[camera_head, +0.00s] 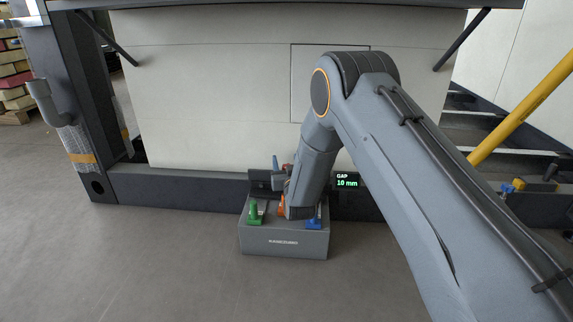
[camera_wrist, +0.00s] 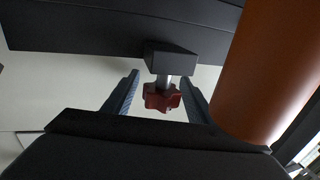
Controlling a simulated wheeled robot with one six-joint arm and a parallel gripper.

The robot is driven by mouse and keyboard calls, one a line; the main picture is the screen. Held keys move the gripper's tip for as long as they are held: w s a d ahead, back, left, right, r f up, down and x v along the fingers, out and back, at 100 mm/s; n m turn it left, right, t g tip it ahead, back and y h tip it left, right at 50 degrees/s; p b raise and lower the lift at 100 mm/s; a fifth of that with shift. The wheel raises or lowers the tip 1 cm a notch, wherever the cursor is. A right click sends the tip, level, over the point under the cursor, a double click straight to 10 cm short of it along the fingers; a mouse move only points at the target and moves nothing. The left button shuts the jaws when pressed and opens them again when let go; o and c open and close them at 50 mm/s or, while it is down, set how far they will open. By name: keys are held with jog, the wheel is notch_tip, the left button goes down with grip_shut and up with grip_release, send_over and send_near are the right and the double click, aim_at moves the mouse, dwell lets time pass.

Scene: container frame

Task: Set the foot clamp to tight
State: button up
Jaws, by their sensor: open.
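A red star-shaped knob (camera_wrist: 161,97) sits on a short metal shaft from a black block (camera_wrist: 170,60) in the wrist view. I take it to be the foot clamp's knob. My gripper (camera_wrist: 160,74) is open, one blue-grey finger on each side of the knob, with a visible gap on both sides. A screen (camera_head: 347,181) beside my arm reads GAP 10 mm in green.
A grey box (camera_head: 284,246) stands on the floor below my gripper, with a green part (camera_head: 255,214) and a blue part (camera_head: 314,222) on top. A large orange cylinder (camera_wrist: 265,70) is close on the right in the wrist view. The floor in front is clear.

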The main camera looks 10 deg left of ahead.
jog(key=c, duration=1.1)
jog(key=shift+o, duration=0.2)
jog(key=shift+r+m+h+p, duration=0.1)
jog(key=shift+m+h+p, duration=0.3)
jog(key=shift+h+p, duration=0.15)
jog(key=shift+d+m+t+h+p, duration=0.3)
jog(key=shift+m+h+p, duration=0.3)
jog(key=shift+h, duration=0.35)
jog(key=m+h, duration=0.1)
jog(key=h, duration=0.1)
jog(key=m+h+p, duration=0.1)
jog(key=h, duration=0.1)
jog(key=shift+d+m, duration=0.3)
jog(key=m+h, duration=0.1)
jog(key=d+m+h, duration=0.1)
jog(key=h, duration=0.1)
jog(key=shift+s+d+m+g+h, duration=0.1)
jog(key=shift+d+m+g+h, duration=0.1)
jog(key=shift+m+g+h, duration=0.6)
jog(key=shift+s+d+m+g+h, duration=0.15)
jog(key=shift+m+h, duration=0.35)
jog(key=shift+h, duration=0.7)
